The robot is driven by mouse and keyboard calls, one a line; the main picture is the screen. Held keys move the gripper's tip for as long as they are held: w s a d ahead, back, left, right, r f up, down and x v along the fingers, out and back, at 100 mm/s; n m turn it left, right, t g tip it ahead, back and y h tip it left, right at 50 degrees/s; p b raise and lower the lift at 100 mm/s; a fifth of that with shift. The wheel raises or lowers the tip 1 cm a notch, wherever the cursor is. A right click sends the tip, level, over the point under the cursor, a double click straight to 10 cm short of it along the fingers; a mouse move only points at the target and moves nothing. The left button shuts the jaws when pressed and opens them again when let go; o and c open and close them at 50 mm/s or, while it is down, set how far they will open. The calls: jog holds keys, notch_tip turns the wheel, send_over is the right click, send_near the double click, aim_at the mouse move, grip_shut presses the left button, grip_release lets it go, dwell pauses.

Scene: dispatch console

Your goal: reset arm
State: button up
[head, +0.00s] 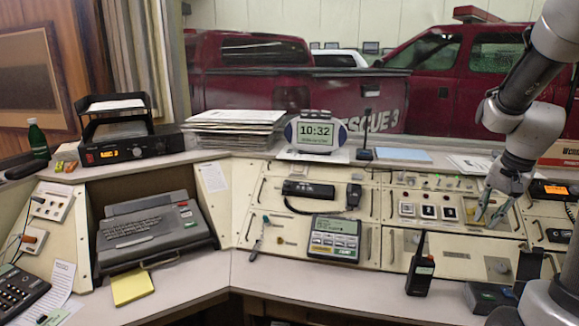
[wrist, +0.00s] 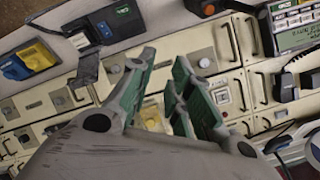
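My arm reaches in from the right side of the head view. My gripper (head: 491,216) hangs over the right part of the sloped console panel (head: 395,243), beside a row of square buttons (head: 428,211). In the wrist view my gripper (wrist: 163,68) shows its two fingers with green inner pads, spread apart. Nothing is held between them. Panel switches and drawer fronts show beyond the gap. I cannot tell how far the fingertips are from the panel surface.
A handheld radio (head: 421,268) stands on the front ledge. A desk device with a green screen (head: 333,238) sits left of it. A clock (head: 315,133) and a paper stack (head: 234,128) stand on the back shelf. The front ledge between the keyboard unit (head: 152,228) and the radio is mostly clear.

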jog(key=s+a+r+n+t, duration=0.1)
jog(key=s+a+r+n, duration=0.3)
jog(key=s, duration=0.5)
jog(key=s+a+r+n, duration=0.5)
jog(key=s+a, duration=0.3)
jog(key=a, duration=0.1)
jog(key=shift+s+a+n+t, duration=0.25)
jog(key=shift+s+n+t, duration=0.15)
